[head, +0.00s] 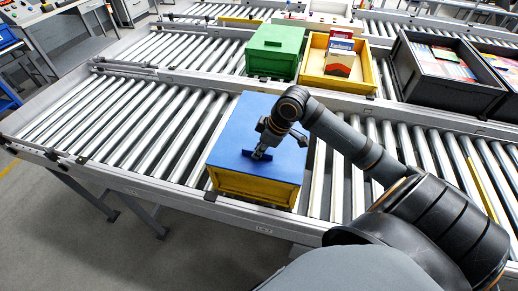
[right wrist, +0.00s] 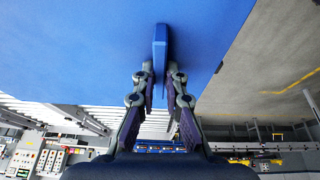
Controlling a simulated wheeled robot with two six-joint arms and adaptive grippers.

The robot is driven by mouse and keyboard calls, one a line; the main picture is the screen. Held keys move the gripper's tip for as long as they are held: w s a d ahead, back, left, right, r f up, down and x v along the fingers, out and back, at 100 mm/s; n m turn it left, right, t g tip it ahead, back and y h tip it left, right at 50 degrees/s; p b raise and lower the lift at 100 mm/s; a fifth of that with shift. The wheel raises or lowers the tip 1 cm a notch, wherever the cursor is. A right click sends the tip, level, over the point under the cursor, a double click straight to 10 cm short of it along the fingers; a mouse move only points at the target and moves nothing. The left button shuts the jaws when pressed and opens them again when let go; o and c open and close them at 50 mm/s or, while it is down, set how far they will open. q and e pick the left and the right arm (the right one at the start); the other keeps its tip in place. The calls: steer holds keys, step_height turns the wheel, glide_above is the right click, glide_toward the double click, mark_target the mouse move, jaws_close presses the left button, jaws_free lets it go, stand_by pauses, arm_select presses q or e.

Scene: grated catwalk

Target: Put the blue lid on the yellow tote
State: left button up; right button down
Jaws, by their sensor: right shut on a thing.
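The blue lid (head: 240,125) is a flat square panel with an upright blue handle. It lies over the top of the near yellow tote (head: 250,188), its edges roughly in line with the tote's; I cannot tell whether a small gap remains. The tote stands on the near roller conveyor, and only its yellow side shows below the lid. My right gripper (head: 262,150) is shut on the lid's handle. In the right wrist view its fingers (right wrist: 159,72) flank the handle (right wrist: 160,45) below the broad blue lid (right wrist: 80,40). My left gripper is not in view.
On the far conveyor stand a green tote (head: 275,50), a yellow tote holding boxes (head: 312,78), and a dark crate (head: 405,75) with colourful contents. The near rollers (head: 140,120) left of the lidded tote are clear. A metal rail (head: 150,190) edges the conveyor.

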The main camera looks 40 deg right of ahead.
steer(key=c, duration=1.3)
jaws_free()
steer(key=shift+c, duration=0.2)
steer(key=shift+o, duration=0.3)
steer(key=o, duration=0.3)
steer(key=shift+o, duration=0.2)
step_height(320, 180, up, 8)
steer(key=p, duration=0.9)
steer(key=shift+r, duration=0.1)
